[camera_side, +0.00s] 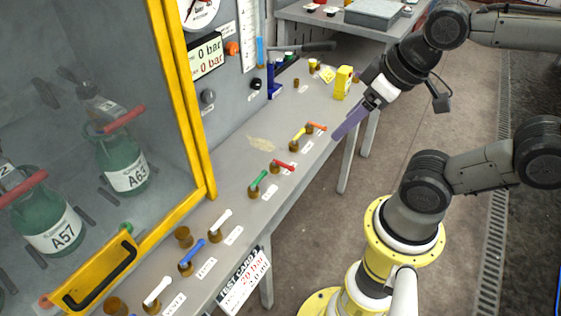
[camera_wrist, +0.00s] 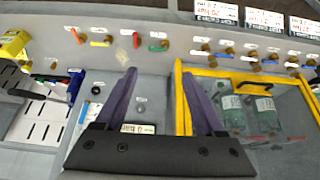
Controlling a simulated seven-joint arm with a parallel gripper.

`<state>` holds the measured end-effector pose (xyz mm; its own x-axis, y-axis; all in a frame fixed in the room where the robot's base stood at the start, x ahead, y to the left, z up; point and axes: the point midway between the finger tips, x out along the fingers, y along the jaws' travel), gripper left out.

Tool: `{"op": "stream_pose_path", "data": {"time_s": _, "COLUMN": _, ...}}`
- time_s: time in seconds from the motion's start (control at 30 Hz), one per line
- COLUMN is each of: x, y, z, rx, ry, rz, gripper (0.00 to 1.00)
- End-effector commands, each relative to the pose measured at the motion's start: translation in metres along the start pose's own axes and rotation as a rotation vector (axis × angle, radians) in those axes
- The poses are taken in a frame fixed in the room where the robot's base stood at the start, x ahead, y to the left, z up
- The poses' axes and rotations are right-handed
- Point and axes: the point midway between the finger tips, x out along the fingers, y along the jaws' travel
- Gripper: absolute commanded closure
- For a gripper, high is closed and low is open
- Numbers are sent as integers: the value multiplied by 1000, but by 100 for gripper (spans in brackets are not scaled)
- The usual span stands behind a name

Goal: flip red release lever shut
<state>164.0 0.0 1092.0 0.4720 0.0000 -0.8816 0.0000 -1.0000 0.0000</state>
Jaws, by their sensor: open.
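A red lever (camera_side: 284,165) sits on a brass valve along the bench edge, lying nearly flat and pointing right, between a green lever (camera_side: 258,181) and a yellow lever (camera_side: 298,139). It also shows in the wrist view (camera_wrist: 136,40). An orange-red lever (camera_side: 317,127) stands farther along, past the yellow one. The labels are too small to read for the release lever. My gripper (camera_side: 336,137) is in the air off the bench's right edge, near the orange-red lever and apart from the red one. In the wrist view its purple fingers (camera_wrist: 158,77) are spread and empty.
A yellow-framed glass cabinet (camera_side: 182,90) with green bottles stands at left. Several white and blue levers (camera_side: 193,251) line the near edge. A yellow block (camera_side: 343,82) stands at the far end of the bench. A gauge panel (camera_side: 215,85) rises behind.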

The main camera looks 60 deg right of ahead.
Motion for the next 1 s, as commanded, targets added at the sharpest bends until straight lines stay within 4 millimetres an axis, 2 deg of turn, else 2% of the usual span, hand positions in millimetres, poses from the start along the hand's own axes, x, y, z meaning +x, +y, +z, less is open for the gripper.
{"op": "stream_pose_path", "data": {"time_s": 0.03, "x": 0, "y": 0, "z": 0, "rx": 0, "ry": 0, "rz": 0, "gripper": 34}}
{"op": "stream_pose_path", "data": {"time_s": 0.23, "x": 0, "y": 0, "z": -1, "rx": -78, "ry": 5, "rz": 3, "gripper": 70}}
{"op": "stream_pose_path", "data": {"time_s": 0.4, "x": -5, "y": 7, "z": -19, "rx": -314, "ry": 40, "rz": 41, "gripper": 100}}
{"op": "stream_pose_path", "data": {"time_s": 0.53, "x": 4, "y": 14, "z": -45, "rx": -564, "ry": 3, "rz": 72, "gripper": 100}}
{"op": "stream_pose_path", "data": {"time_s": 0.67, "x": 21, "y": 18, "z": -68, "rx": -790, "ry": -60, "rz": 81, "gripper": 100}}
{"op": "stream_pose_path", "data": {"time_s": 0.87, "x": 60, "y": 19, "z": -96, "rx": -1087, "ry": -169, "rz": 60, "gripper": 100}}
{"op": "stream_pose_path", "data": {"time_s": 1.0, "x": 92, "y": 17, "z": -110, "rx": -1263, "ry": -248, "rz": 25, "gripper": 100}}
